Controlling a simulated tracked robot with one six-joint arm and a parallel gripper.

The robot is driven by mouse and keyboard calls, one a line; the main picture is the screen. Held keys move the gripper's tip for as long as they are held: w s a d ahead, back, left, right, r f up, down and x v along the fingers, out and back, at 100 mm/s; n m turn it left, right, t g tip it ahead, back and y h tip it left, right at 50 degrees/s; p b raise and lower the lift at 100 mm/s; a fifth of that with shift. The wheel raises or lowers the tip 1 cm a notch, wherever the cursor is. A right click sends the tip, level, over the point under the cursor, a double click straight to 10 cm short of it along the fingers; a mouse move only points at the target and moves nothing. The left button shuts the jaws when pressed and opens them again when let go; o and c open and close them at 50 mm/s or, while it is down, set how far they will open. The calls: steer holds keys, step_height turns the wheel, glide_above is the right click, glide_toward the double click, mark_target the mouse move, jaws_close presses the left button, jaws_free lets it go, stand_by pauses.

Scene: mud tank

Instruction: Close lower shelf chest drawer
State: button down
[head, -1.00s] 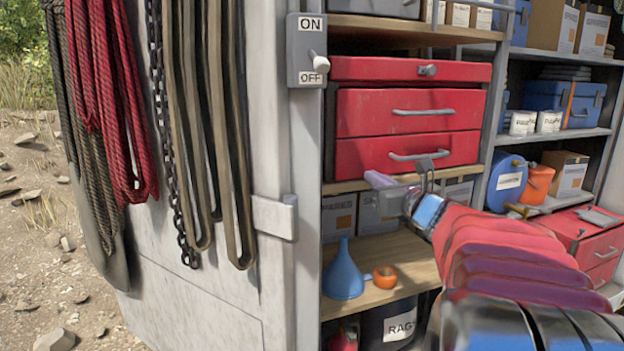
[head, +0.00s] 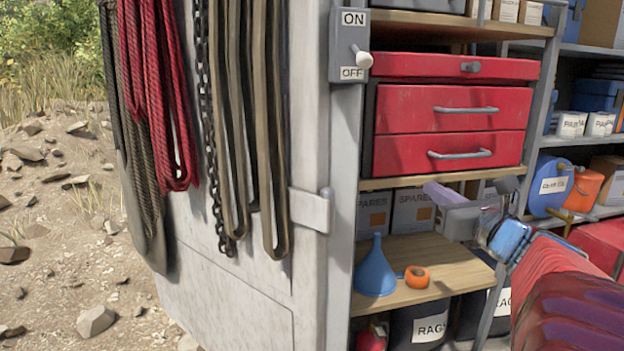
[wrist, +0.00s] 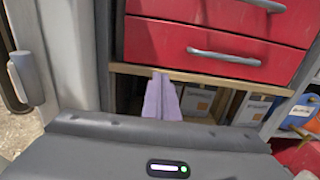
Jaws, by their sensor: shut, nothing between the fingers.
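A red chest (head: 388,105) stands on the middle shelf, with a lid and two drawers. Its upper drawer (head: 410,115) and lower drawer (head: 405,152) have grey bar handles and look shut or nearly so; a small gap cannot be told. A second red chest (head: 605,240) sits on a lower shelf at the right, partly hidden by my arm and cut by the frame. My gripper (head: 437,191), with pale purple fingers, is shut and empty, below and in front of the first chest. The fingers also show in the wrist view (wrist: 162,97), below the lower drawer (wrist: 210,45).
A blue funnel (head: 375,270) and an orange roll (head: 417,277) sit on the wooden shelf below. Spares boxes (head: 410,212) stand behind. Ropes (head: 165,100) and straps hang on the left cabinet wall, beside a switch box (head: 348,45). Open ground lies at far left.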

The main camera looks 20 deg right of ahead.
steer(key=shift+v, duration=2.5)
